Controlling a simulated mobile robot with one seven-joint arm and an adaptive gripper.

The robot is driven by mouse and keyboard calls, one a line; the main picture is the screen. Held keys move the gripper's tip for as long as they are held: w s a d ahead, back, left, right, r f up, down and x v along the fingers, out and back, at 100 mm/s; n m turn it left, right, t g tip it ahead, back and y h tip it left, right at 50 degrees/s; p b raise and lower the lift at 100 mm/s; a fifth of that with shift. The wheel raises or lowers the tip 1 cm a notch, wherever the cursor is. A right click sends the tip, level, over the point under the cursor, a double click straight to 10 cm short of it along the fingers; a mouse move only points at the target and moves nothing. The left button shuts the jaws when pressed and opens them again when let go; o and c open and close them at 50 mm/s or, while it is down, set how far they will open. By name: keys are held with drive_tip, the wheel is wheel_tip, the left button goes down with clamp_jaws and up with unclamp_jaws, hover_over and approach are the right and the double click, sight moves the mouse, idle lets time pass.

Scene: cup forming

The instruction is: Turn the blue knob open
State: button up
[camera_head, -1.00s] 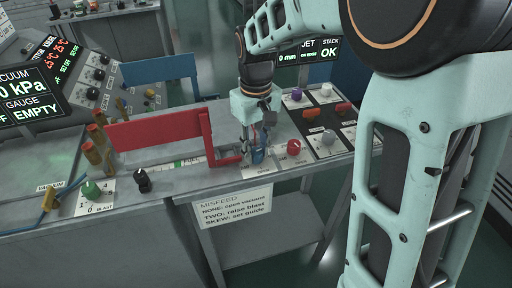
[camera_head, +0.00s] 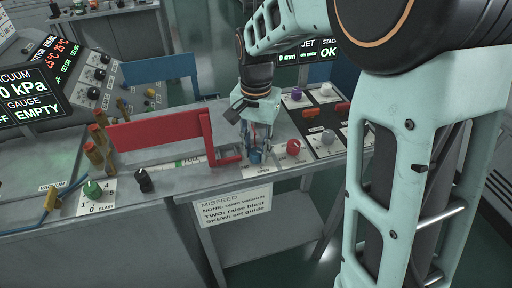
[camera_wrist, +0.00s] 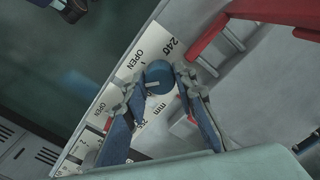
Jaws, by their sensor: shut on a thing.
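The blue knob (camera_head: 255,157) stands on a white label plate near the front edge of the bench. In the wrist view the blue knob (camera_wrist: 160,76) shows its round top with a pale pointer mark, beside the printed word OPEN. My gripper (camera_head: 260,148) points down over it. In the wrist view my gripper (camera_wrist: 158,88) has one finger on each side of the knob, closed against it. The knob's lower sides are partly hidden by the fingers.
A red guide frame (camera_head: 160,130) stands just left of the knob. A red knob (camera_head: 293,147) is close on the right, with a dark panel of more knobs (camera_head: 328,117) beyond. A green knob (camera_head: 92,189) and black knob (camera_head: 143,180) sit at the left. A misfeed sign (camera_head: 234,205) hangs in front.

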sight(256, 151)
drive_tip(key=m, duration=0.6)
drive_tip(key=shift+m+p, duration=0.3)
drive_tip(key=shift+p, duration=0.1)
idle(0.4)
drive_tip(key=o, duration=1.2)
drive_tip(key=shift+c, duration=0.2)
wheel_tip(256, 151, up, 12)
